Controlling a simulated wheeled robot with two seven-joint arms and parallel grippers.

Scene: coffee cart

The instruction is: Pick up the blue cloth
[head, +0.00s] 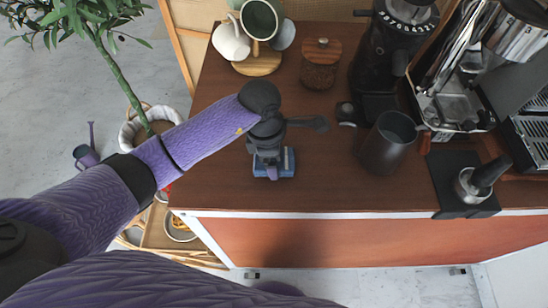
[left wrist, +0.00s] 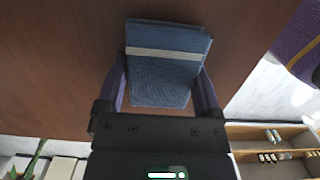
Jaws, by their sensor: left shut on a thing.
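The blue cloth (head: 287,162) is a small folded pad on the brown counter, near its front edge, mostly under my left gripper (head: 271,168) in the head view. In the left wrist view, the cloth (left wrist: 163,80) shows a pale stripe across it. It sits between the two fingers of my left gripper (left wrist: 163,92), which are closed against its left and right sides. I cannot tell whether the cloth touches the counter or is just above it. My right gripper is not in view.
A mug stand (head: 258,62), a lidded jar (head: 320,66), a black grinder (head: 375,70) and a dark pitcher (head: 388,143) stand behind and to the right. A tamper on a black mat (head: 455,170) is at right. The counter (head: 335,185) right of the cloth is clear.

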